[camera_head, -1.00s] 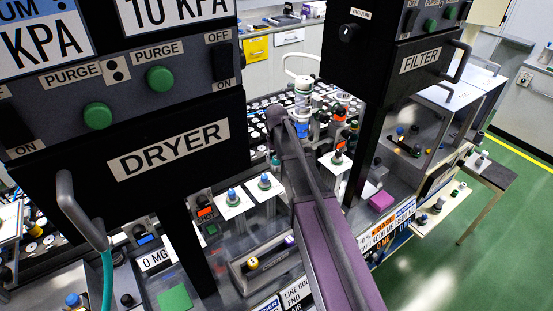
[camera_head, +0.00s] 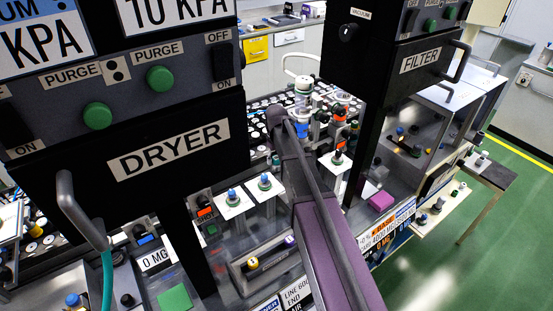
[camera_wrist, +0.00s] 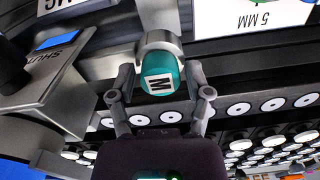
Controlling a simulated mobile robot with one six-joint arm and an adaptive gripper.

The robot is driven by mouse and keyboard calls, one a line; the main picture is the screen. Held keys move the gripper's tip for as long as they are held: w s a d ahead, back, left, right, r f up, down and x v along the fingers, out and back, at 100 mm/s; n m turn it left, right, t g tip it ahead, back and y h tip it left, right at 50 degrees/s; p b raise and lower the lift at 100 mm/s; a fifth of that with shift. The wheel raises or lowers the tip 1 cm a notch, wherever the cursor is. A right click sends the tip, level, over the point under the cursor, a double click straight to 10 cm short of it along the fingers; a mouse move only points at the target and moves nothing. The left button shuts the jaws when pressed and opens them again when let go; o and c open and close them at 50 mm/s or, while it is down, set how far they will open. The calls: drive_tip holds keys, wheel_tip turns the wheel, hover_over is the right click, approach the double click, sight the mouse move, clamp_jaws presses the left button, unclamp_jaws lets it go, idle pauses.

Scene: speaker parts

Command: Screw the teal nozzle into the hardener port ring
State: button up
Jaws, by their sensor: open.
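The teal nozzle (camera_wrist: 160,74) shows in the wrist view as a round teal body with a white label marked M. It sits against a grey cylindrical fitting (camera_wrist: 160,42) above it in the picture; whether this is the hardener port ring I cannot tell. My gripper (camera_wrist: 161,88) is open, with one finger on each side of the nozzle's lower part. Whether the fingers touch it I cannot tell. In the head view my purple arm reaches away into the middle of the bench, and the nozzle cannot be made out there.
A grey box with a blue display (camera_wrist: 58,39) stands close on the left in the wrist view. A rail with white discs (camera_wrist: 239,109) runs behind the gripper. The black dryer cabinet (camera_head: 120,200) and filter cabinet (camera_head: 395,75) flank my arm in the head view.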

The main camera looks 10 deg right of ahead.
drive_tip(key=shift+n, duration=0.3)
drive_tip(key=shift+n, duration=0.6)
drive_tip(key=c, duration=0.6)
drive_tip(key=shift+m, duration=0.3)
drive_tip(key=shift+c, duration=0.3)
drive_tip(key=shift+m, duration=0.6)
drive_tip(key=shift+m, duration=0.3)
drive_tip(key=shift+m, duration=0.6)
